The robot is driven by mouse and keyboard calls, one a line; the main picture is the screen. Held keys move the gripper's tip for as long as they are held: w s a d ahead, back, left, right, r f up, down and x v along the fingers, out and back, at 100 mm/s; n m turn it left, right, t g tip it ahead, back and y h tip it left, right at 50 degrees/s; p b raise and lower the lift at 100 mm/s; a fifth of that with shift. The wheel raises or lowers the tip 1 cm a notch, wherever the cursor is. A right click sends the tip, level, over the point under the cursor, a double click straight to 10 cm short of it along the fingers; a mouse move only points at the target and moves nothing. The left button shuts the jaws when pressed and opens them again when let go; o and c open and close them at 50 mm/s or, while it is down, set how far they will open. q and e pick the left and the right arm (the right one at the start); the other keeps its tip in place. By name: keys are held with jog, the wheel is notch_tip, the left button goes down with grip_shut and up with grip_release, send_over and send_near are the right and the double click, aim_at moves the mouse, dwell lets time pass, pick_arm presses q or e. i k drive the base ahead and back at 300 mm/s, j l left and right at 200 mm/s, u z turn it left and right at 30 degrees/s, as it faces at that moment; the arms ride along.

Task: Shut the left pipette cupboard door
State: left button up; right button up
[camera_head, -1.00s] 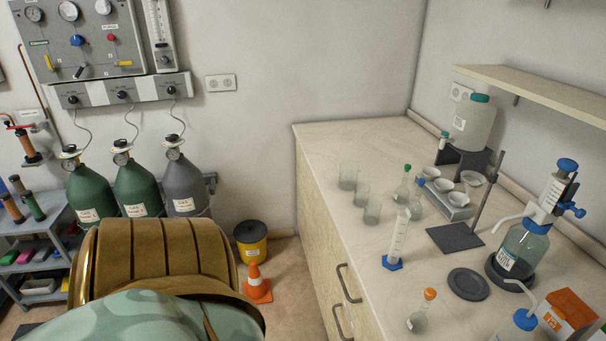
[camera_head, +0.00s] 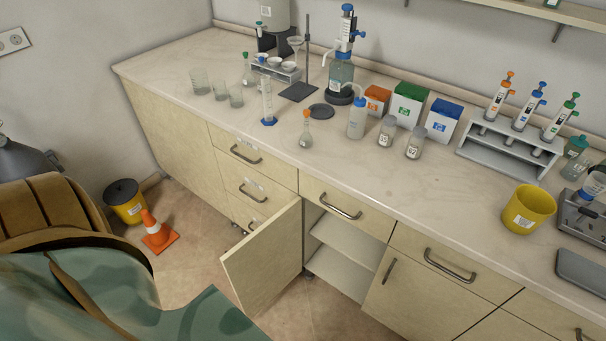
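A pale wooden cupboard door (camera_head: 262,258) stands wide open, swung out into the room from the lab bench front. It hangs at the left side of an open cupboard (camera_head: 345,252) with pale shelves inside. The shelves look empty where I can see them. Just right of the opening is a second door (camera_head: 420,300) with a dark vertical handle (camera_head: 389,271), which is shut. A shut drawer (camera_head: 345,202) lies above the opening. The open door's handle is not visible. Neither of my grippers is in view.
The worktop (camera_head: 330,150) carries glassware, reagent boxes, a pipette rack (camera_head: 510,150) and a yellow tub (camera_head: 528,209). An orange cone (camera_head: 158,234) and a yellow bin (camera_head: 126,203) stand on the floor left of the door. Some bare floor (camera_head: 200,222) shows between them and the door.

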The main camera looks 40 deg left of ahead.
aim_at(256, 268)
jog(key=j+z, duration=0.3)
jog(key=j, duration=0.15)
jog(key=k+j+z, duration=0.3)
jog(key=j+z, duration=0.3)
jog(key=j, duration=0.25)
jog(key=k+j, duration=0.15)
jog(key=j, duration=0.2)
jog(key=k+j, duration=0.2)
jog(key=j, duration=0.15)
jog(key=k+j, duration=0.15)
jog(key=j, duration=0.2)
jog(key=k+j, duration=0.2)
jog(key=j, duration=0.2)
jog(key=k+j, duration=0.15)
jog(key=j, duration=0.2)
jog(key=k+j, duration=0.2)
jog(key=j, duration=0.15)
